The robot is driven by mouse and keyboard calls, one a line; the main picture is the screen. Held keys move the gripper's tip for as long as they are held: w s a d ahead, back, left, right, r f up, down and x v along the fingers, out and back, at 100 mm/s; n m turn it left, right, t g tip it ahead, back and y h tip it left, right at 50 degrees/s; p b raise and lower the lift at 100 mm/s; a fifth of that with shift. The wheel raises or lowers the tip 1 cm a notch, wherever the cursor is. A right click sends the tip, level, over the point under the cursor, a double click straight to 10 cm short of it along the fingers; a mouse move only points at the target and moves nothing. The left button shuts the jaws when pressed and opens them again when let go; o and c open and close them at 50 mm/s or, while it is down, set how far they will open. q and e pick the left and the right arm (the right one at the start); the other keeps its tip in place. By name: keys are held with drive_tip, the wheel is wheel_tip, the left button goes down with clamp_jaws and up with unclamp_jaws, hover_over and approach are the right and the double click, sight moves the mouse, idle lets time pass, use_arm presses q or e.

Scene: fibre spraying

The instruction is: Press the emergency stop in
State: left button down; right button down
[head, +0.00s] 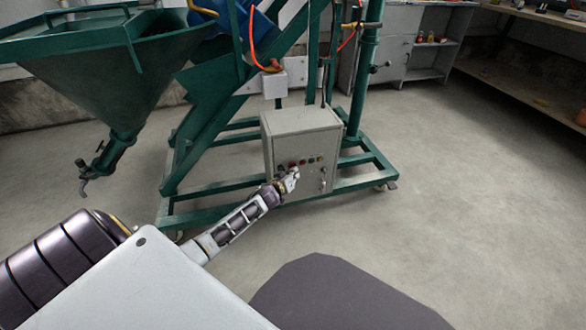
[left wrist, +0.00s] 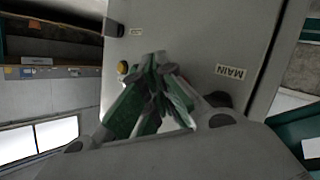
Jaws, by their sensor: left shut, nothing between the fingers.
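A grey control box (head: 302,140) stands on the green machine frame, with a row of small buttons on its front face. A red button (head: 302,162) shows just above my left gripper (head: 292,178); I cannot tell whether it is the emergency stop. My left gripper is shut and empty, its tips close to the box front. In the left wrist view the gripper (left wrist: 158,68) has its green-padded fingers together before the grey panel (left wrist: 190,35). Contact cannot be told. My right gripper is out of view.
The green frame (head: 215,185) runs around the box at floor level. A green hopper (head: 95,80) hangs at the upper left. A yellow button (left wrist: 122,67) and a MAIN label (left wrist: 230,72) are on the panel. The floor (head: 450,190) at right is clear.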

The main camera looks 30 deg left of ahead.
use_arm(q)
drive_tip(key=shift+w+a+r, duration=0.1)
drive_tip(key=shift+w+a, duration=0.25)
drive_tip(key=shift+a, duration=0.05)
idle(0.9)
drive_tip(key=shift+s+d+p, duration=0.25)
drive_tip(key=shift+p, duration=0.4)
drive_tip(key=shift+s+d, duration=0.1)
drive_tip(key=shift+s+d+p, duration=1.5)
drive_tip(key=shift+s+d, duration=0.45)
drive_tip(key=shift+d, duration=0.3)
